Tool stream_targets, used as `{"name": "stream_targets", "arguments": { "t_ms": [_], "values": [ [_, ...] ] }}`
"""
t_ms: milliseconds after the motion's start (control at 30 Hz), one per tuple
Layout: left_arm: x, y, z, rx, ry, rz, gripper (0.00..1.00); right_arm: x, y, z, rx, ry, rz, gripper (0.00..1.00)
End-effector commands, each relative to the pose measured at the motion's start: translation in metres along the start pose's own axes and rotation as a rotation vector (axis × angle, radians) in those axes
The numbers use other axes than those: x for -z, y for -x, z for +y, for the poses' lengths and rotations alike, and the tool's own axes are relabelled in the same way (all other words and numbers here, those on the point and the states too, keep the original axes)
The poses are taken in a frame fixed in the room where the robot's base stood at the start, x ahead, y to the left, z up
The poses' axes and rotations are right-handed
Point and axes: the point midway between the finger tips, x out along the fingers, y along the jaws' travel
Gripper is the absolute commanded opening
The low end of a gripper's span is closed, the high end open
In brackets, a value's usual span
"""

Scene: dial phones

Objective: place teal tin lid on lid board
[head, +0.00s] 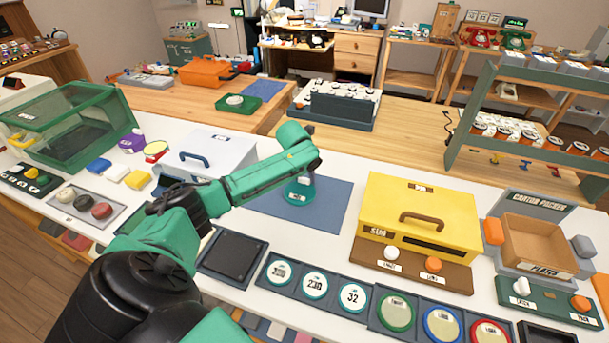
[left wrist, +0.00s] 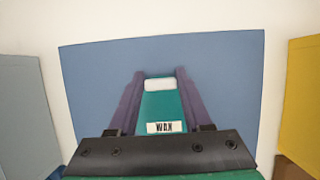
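A teal piece (head: 299,189) with a small white label stands on the blue mat (head: 335,205) under my left gripper (head: 303,170). I cannot tell for certain that it is the teal tin lid. In the left wrist view, the teal piece (left wrist: 160,105), with a white patch and a label reading WAX, lies between the purple fingers of my left gripper (left wrist: 160,78). The fingers run close along both its sides; whether they press on it is unclear. I cannot tell which board is the lid board. My right gripper is not in view.
A yellow box (head: 418,215) stands right of the mat and a white box (head: 210,155) left of it. In front lie an empty dark tray (head: 233,257), teal-rimmed discs (head: 315,285), and green, blue and red-rimmed discs (head: 443,325). The mat around the piece is clear.

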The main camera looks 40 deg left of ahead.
Motion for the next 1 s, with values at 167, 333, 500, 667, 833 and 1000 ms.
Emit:
{"name": "stream_targets", "arguments": {
  "t_ms": [167, 333, 500, 667, 833, 1000],
  "values": [
    [0.000, 0.000, 0.000, 0.000, 0.000, 0.001, 0.79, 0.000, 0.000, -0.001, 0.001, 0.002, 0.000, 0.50],
    [0.000, 0.000, 0.000, 0.000, 0.000, 0.001, 0.79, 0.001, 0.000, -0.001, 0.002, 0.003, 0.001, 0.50],
    [-0.002, 0.010, 0.000, 0.001, -0.001, -0.002, 0.79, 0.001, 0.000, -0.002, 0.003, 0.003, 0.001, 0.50],
    [-0.003, 0.044, 0.001, -0.001, -0.003, -0.005, 0.79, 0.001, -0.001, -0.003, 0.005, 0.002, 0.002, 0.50],
    [-0.002, 0.091, 0.001, -0.002, -0.002, -0.003, 0.79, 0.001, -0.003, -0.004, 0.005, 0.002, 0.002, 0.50],
    [-0.001, 0.119, 0.000, 0.000, -0.001, 0.000, 0.79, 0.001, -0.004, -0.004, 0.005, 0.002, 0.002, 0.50]
  ]
}}
